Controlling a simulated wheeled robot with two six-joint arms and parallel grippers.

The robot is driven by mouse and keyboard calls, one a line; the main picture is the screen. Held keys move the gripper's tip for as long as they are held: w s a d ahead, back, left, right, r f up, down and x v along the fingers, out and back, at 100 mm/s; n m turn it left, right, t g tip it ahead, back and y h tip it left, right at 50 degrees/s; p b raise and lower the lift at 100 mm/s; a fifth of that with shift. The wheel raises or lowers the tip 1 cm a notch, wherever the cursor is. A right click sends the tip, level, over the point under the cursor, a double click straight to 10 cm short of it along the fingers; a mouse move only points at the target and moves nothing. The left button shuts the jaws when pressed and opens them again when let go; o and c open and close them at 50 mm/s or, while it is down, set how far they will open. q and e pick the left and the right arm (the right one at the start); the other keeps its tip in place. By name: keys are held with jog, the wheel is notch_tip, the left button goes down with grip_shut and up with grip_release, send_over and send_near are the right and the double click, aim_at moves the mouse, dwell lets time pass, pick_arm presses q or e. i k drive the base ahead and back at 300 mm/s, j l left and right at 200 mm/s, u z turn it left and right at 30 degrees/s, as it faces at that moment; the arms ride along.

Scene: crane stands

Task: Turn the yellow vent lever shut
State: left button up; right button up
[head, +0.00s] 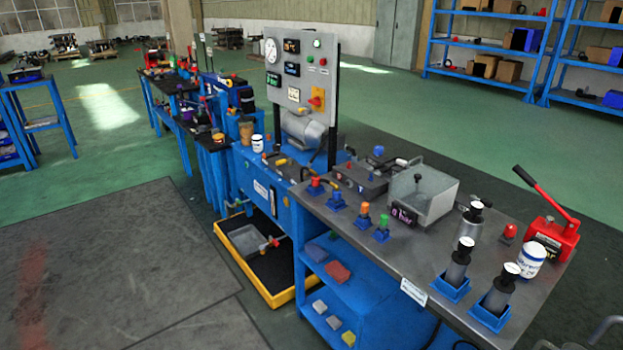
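Small yellow handles show on the benches, and I cannot tell for sure which is the vent lever. One yellow handle (281,162) lies low on the blue bench beside the grey motor-like housing (304,130). Neither of my grippers is in view.
A yellow-rimmed tray (290,297) lies on the floor.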

aim_at(279, 162)
jog(key=i+l, duration=0.1)
jog(key=i, duration=0.7)
jog(key=i+j+z, duration=0.2)
jog(key=z, duration=0.25)
jog(key=i+j+z, duration=0.15)
jog(key=j+z, duration=0.25)
jog(key=i+j+z, duration=0.15)
jog(key=z, duration=0.3)
